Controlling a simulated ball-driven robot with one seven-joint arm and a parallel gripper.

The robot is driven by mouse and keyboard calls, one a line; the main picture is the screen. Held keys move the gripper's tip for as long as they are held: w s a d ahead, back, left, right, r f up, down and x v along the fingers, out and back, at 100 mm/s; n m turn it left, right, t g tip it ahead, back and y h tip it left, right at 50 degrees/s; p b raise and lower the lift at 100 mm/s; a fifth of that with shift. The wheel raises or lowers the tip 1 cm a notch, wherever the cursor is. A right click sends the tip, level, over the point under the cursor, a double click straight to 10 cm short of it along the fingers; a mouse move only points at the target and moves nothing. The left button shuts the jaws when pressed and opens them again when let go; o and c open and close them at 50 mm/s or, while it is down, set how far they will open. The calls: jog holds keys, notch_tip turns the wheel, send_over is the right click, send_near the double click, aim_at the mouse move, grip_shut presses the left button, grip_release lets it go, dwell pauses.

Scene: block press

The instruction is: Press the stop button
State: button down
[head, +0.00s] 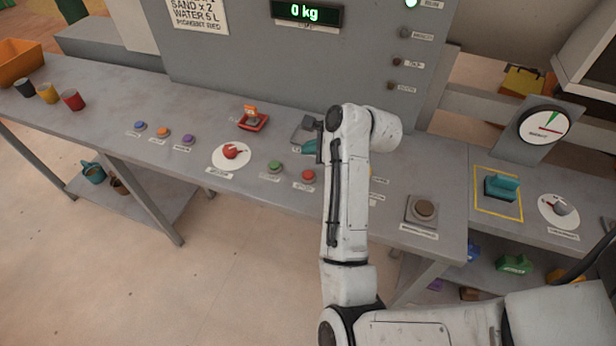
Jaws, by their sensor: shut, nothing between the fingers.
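A red push button (308,175) sits on the grey bench, just left of my arm, with a small label below it that is too small to read surely. A green button (275,167) is to its left, with its own label. My gripper (318,151) is partly hidden behind my wrist and looks shut and empty. In the picture it is above the red button and apart from it. A teal piece (308,147) shows beside the gripper; whether they touch I cannot tell.
A big brown button (424,210) is right of my arm. The display (307,13) reads 0 kg. The bench front by the red button is clear.

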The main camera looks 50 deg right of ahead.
aim_at(311, 176)
jog(key=shift+f+b, duration=2.25)
jog(key=shift+f, duration=0.9)
jog(key=shift+f, duration=0.1)
jog(key=shift+f+b, duration=0.3)
jog(key=shift+f, duration=0.25)
